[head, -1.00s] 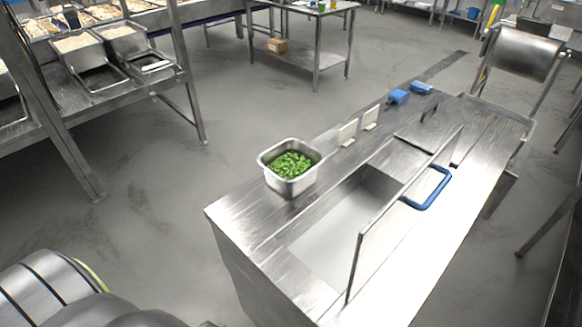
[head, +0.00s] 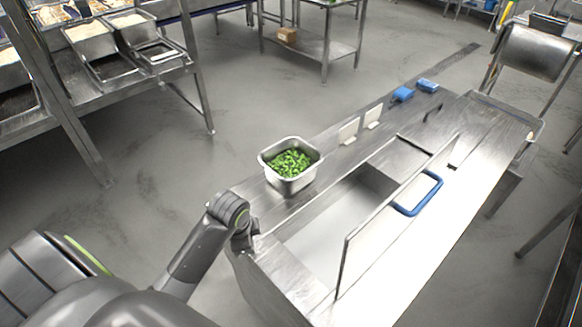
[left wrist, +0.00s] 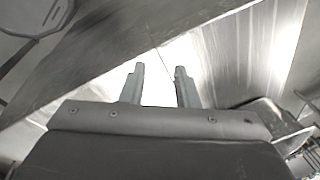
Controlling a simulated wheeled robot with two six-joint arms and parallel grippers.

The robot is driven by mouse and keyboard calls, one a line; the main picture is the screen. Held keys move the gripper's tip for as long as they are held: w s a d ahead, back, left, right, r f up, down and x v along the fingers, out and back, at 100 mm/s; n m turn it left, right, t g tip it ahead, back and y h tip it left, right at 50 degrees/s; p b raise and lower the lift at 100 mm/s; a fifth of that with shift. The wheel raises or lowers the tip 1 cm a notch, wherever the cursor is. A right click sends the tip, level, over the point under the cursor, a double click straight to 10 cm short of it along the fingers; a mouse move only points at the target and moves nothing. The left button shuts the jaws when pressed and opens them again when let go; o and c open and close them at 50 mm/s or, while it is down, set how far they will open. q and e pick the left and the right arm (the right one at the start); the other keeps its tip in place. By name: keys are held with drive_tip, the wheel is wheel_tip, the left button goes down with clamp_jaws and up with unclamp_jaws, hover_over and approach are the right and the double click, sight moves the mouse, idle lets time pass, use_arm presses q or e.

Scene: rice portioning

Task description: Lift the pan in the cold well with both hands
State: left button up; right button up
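A square steel pan (head: 275,169) filled with chopped greens (head: 290,162) sits upright on the counter, just left of the open cold well (head: 343,222). The well's pale inside shows no pan in the part I can see. Its lid (head: 388,222), with a blue handle, stands raised along the right side. My left arm reaches to the counter's near left corner, short of the pan. My left gripper (left wrist: 160,85) has its two fingers apart with nothing between them, close to steel surfaces. My right gripper is out of view.
Two white plates (head: 348,131) stand on the counter behind the pan, with blue items (head: 403,94) farther back. A steel rack (head: 105,75) with several pans stands at the left. Open floor lies between the rack and the counter.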

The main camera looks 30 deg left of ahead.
use_arm(q)
drive_tip(key=w+a+r+m, duration=0.2)
drive_tip(key=w+r+m, duration=0.1)
drive_tip(key=w, duration=0.3)
drive_tip(key=w+a+r+m, duration=0.1)
drive_tip(key=w+r+m, duration=0.2)
drive_tip(key=w, duration=0.3)
drive_tip(key=m+g+h, duration=0.1)
drive_tip(key=m, duration=0.5)
approach(274, 177)
drive_tip(key=b, duration=0.3)
drive_tip(key=f+b, duration=0.1)
drive_tip(key=b, duration=0.2)
drive_tip(key=f+b, duration=0.1)
drive_tip(key=b, duration=0.2)
drive_tip(key=shift+w+a+f, duration=0.2)
drive_tip(key=shift+w+a, duration=0.05)
drive_tip(key=shift+w, duration=0.15)
wheel_tip(274, 177, down, 2)
drive_tip(key=shift+w+d, duration=0.1)
drive_tip(key=f, duration=0.6)
drive_tip(key=shift+w+f+p, duration=0.25)
drive_tip(key=shift+w+p, duration=0.05)
drive_tip(key=c, duration=0.6)
clamp_jaws()
drive_tip(key=shift+r, duration=0.15)
